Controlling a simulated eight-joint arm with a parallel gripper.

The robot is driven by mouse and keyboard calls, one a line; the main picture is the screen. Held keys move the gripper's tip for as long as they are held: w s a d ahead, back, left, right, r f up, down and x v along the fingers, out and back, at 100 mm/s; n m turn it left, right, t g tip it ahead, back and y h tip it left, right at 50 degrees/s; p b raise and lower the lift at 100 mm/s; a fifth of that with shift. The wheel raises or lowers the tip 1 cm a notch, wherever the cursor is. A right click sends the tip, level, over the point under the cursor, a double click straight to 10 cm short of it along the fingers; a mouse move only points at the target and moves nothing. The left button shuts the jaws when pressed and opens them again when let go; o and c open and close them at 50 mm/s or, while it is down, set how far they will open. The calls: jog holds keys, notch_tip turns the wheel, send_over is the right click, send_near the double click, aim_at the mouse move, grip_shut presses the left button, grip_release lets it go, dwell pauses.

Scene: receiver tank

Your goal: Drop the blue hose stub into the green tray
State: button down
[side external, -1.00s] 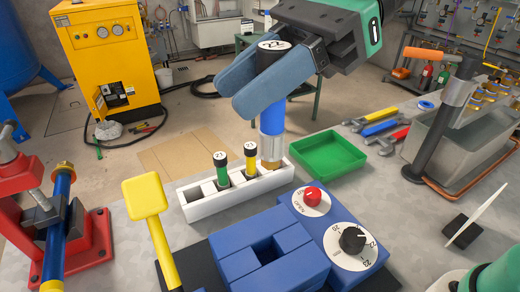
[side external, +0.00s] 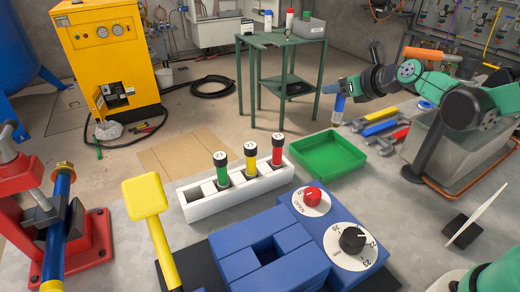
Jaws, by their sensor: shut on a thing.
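My gripper (side external: 342,86) is in the upper right of the side external view, its blue-grey fingers shut on the blue hose stub (side external: 339,104). The stub hangs nearly upright below the fingers, its upper part hidden by them; a brownish end shows at the bottom. The empty green tray (side external: 304,162) lies on the bench below it. In the picture the stub's lower end is just above the tray's far rim, apart from it. I cannot tell whether the stub is over the tray or behind it.
A white rack (side external: 205,208) left of the tray holds green (side external: 222,174), yellow (side external: 250,166) and red (side external: 277,154) stubs. Wrenches (side external: 380,128) lie right of the tray, near a grey tank (side external: 445,145). A blue block with a dial panel (side external: 350,250) stands in front.

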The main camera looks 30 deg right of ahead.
notch_tip(320, 180, down, 6)
jog(key=d, duration=0.1)
dwell(0.4)
jog(key=shift+f, duration=0.1)
jog(key=shift+c, duration=2.4)
grip_release()
jog(key=shift+s, duration=0.1)
jog(key=shift+v, duration=2.8)
